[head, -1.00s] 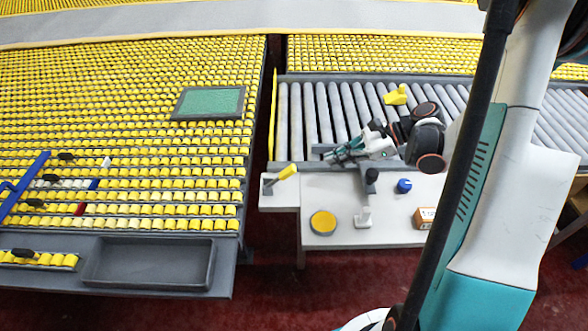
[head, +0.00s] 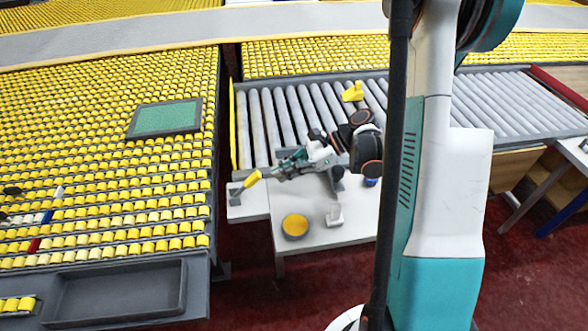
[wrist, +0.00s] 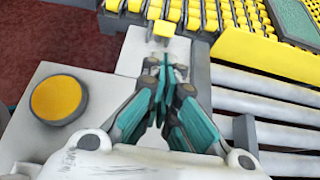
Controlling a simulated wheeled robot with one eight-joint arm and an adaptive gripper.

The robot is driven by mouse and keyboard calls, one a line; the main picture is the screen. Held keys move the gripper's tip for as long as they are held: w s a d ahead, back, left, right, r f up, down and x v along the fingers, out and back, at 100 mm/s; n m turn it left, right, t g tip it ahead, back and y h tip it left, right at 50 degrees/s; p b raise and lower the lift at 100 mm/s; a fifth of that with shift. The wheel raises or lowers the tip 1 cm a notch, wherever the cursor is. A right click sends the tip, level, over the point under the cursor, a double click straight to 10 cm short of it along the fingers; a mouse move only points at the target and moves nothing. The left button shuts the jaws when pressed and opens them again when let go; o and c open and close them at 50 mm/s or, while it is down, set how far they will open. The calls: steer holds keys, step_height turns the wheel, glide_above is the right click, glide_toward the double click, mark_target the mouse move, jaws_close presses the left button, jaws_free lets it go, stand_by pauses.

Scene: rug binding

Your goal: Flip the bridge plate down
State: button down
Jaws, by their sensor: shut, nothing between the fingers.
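The bridge plate looks to be the narrow yellow panel (head: 234,125) standing upright at the left end of the roller conveyor. It shows in the wrist view as a yellow face (wrist: 258,52) at upper right. A yellow-handled lever (head: 252,179) sits on a grey bracket at the conveyor's near left corner; its yellow end (wrist: 163,28) is at top centre in the wrist view. My gripper (head: 277,174) is shut and empty, just right of the lever in the head view. In the wrist view my fingertips (wrist: 168,66) point at the lever, with a small gap between.
A roller conveyor (head: 295,115) lies behind my gripper. A yellow round button (head: 295,226) and a white block (head: 334,215) are on the white side table (head: 325,240). The table of yellow rollers with a green pad (head: 166,119) stands left, across a dark gap.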

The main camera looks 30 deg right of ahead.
steer(key=shift+b+x, duration=0.55)
steer(key=shift+x, duration=1.55)
steer(key=shift+r, duration=0.1)
